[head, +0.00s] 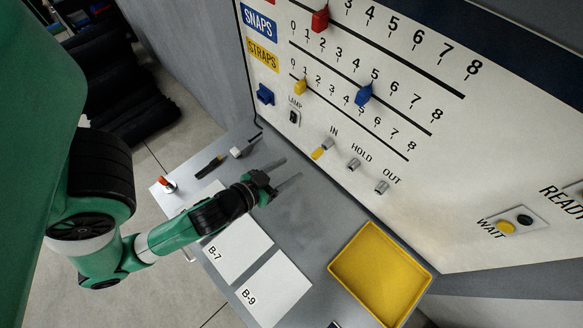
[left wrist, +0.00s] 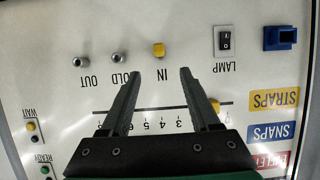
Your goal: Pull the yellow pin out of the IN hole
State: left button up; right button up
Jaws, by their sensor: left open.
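The yellow pin (head: 318,153) sits in the IN hole (head: 328,143) on the upright white panel. The HOLD hole (head: 353,163) and OUT hole (head: 381,186) beside it look empty. My left gripper (head: 290,170) is open and empty, its fingers pointing at the panel, a short way from the pin. In the left wrist view, which shows the panel upside down, the yellow pin (left wrist: 159,50) appears between and just beyond the spread fingertips of the left gripper (left wrist: 160,75). No contact with the pin shows. My right gripper is not in view.
A yellow tray (head: 348,272) lies on the grey shelf below the panel, beside white cards B-7 (head: 236,250) and B-9 (head: 273,292). Slider knobs, a lamp switch (head: 294,117) and a blue block (head: 265,94) protrude from the panel. Small tools lie at the shelf's left.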

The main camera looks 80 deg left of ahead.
aim_at(314, 156)
pick_arm(q)
jog(key=p+x, duration=0.1)
jog(key=x, duration=1)
jog(key=shift+w+a, duration=0.15)
jog(key=shift+w, duration=0.1)
grip_shut()
jog(key=shift+s+d, duration=0.55)
jog(key=shift+s, duration=0.3)
jog(key=shift+s+d, duration=0.55)
jog(key=shift+s, duration=0.25)
jog(key=shift+s+d, duration=0.55)
jog(key=shift+s, duration=0.3)
